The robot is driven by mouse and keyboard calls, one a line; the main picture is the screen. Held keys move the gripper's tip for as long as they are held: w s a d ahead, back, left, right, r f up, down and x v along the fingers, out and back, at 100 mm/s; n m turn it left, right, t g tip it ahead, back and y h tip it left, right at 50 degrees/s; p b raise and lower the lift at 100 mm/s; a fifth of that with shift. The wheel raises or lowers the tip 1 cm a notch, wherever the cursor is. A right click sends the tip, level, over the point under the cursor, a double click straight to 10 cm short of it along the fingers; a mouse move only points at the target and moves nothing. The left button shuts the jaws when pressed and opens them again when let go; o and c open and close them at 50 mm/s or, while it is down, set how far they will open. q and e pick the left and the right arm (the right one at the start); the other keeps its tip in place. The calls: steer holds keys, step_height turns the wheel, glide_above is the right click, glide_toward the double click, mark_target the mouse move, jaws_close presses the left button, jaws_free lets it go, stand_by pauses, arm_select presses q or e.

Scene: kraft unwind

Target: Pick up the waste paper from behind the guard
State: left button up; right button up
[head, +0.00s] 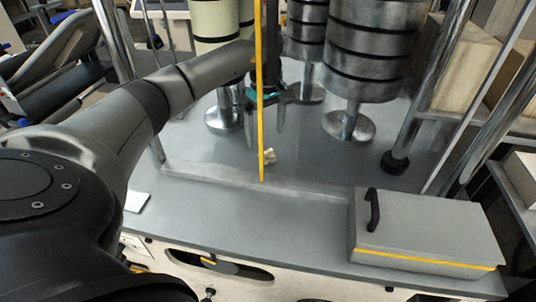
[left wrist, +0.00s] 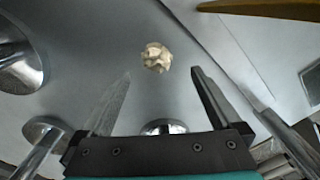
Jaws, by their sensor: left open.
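The waste paper (head: 270,155) is a small crumpled cream ball on the grey deck. In the left wrist view the paper (left wrist: 157,57) lies just beyond the fingertips, roughly centred between them. My left gripper (head: 266,136) is open and empty, pointing down above the deck near the paper; it also shows in the left wrist view (left wrist: 161,73). A thin yellow upright edge (head: 259,90), apparently the guard seen edge-on, crosses in front of the gripper in the head view and hides part of it. My right gripper is not in view.
Steel rollers (head: 369,45) on round feet stand behind the paper. A cream roll (head: 215,20) is at the back left. A grey box with a black handle (head: 425,225) sits at the front right.

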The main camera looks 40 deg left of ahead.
arm_select(q)
steer(key=f, duration=0.7)
steer(key=shift+w+d+f, duration=0.15)
steer(key=shift+w+d, duration=0.05)
steer(key=shift+d, duration=0.15)
steer(key=c, duration=1.4)
